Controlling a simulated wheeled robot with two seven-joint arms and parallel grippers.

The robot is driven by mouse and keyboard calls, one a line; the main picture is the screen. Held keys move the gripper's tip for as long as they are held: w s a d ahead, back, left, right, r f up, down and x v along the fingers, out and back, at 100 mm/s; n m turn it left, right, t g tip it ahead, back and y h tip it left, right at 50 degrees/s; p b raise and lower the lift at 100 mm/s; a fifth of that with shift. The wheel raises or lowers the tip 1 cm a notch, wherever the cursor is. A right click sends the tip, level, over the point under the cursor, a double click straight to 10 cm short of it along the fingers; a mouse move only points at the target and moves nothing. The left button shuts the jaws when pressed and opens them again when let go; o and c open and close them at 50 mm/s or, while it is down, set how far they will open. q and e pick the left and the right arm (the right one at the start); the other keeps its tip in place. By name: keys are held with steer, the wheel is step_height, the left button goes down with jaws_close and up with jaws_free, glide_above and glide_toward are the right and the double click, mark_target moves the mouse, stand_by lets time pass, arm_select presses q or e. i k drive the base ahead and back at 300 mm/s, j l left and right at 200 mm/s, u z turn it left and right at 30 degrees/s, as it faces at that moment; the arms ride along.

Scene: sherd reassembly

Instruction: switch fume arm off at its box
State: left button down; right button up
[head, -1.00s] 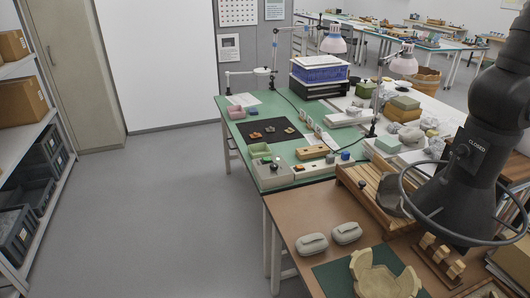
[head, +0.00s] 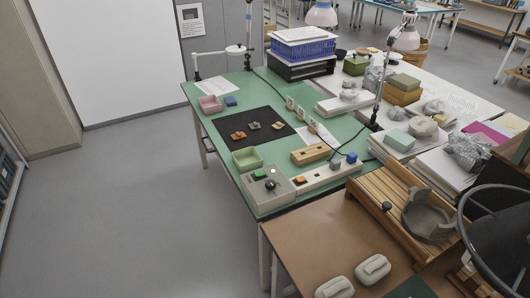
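A grey control box (head: 283,192) sits at the near edge of the green table, with a green button or lamp (head: 260,175) and a black knob (head: 270,185) on top. Beside it to the right is a long pale strip (head: 325,176) with an orange switch (head: 300,181) and blue and grey blocks at its far end. I cannot tell by label which one belongs to the fume arm. Neither of my grippers is in view.
A black mat (head: 271,145) with several sherds, a green tray (head: 247,158) and a wooden block (head: 310,153) lie near the box. A brown table (head: 290,236) with a wooden rack (head: 395,203) stands in front. The grey floor (head: 130,200) at left is clear.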

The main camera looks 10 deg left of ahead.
mark_target(259, 173)
steer(key=i+j+z, duration=0.5)
steer(key=i+j, duration=0.15)
steer(key=j, duration=0.35)
